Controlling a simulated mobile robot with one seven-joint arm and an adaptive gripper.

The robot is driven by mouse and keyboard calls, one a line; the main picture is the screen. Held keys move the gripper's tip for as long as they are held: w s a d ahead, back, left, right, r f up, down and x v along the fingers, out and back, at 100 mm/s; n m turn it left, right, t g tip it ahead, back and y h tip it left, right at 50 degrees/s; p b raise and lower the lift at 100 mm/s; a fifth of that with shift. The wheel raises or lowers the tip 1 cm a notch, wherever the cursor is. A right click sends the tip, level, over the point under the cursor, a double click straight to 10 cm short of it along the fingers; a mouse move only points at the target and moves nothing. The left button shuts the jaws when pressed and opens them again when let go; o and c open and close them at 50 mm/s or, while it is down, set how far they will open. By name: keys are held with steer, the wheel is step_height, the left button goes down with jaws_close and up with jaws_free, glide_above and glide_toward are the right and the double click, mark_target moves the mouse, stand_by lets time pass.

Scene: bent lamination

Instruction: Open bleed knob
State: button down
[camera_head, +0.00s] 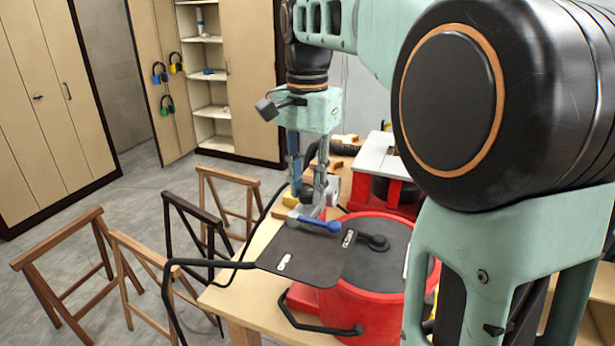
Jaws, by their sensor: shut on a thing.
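My gripper (309,205) points down at the far edge of a dark flat panel (305,255). Its fingers are closed on a small part with a blue handle (322,223) and a pale end, at the panel's upper edge. The fingers hide some of this part. I cannot tell for sure whether it is the bleed knob. To its right, a red round vessel (370,310) with a dark grey top stands on the table. A black rounded fitting (374,242) sits on that top.
The wooden table (245,297) also holds a red machine with a pale top (378,160). A black tubular frame (215,264) juts past the table's left edge. Wooden trestles (85,262) stand on the left floor. Tall cabinets (50,90) line the back.

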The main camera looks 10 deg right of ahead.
steer(key=n+p, duration=0.1)
steer(key=n, duration=0.2)
steer(key=shift+r+n, duration=0.1)
steer(key=shift+n, duration=0.3)
steer(key=n+p, duration=0.1)
steer(key=n, duration=0.2)
steer(key=shift+n+p, duration=0.3)
steer(key=shift+p, duration=0.05)
steer(key=n+p, duration=0.1)
steer(key=n, duration=0.2)
steer(key=shift+a+n, duration=0.1)
steer(key=shift+n, duration=0.2)
steer(key=n+p, duration=0.1)
steer(key=n, duration=0.2)
steer(key=shift+n, duration=0.3)
steer(key=n, duration=0.3)
steer(key=shift+n, duration=0.3)
steer(key=n, duration=0.3)
steer(key=shift+n, duration=0.4)
steer(key=n, duration=0.6)
steer(key=shift+n, duration=0.4)
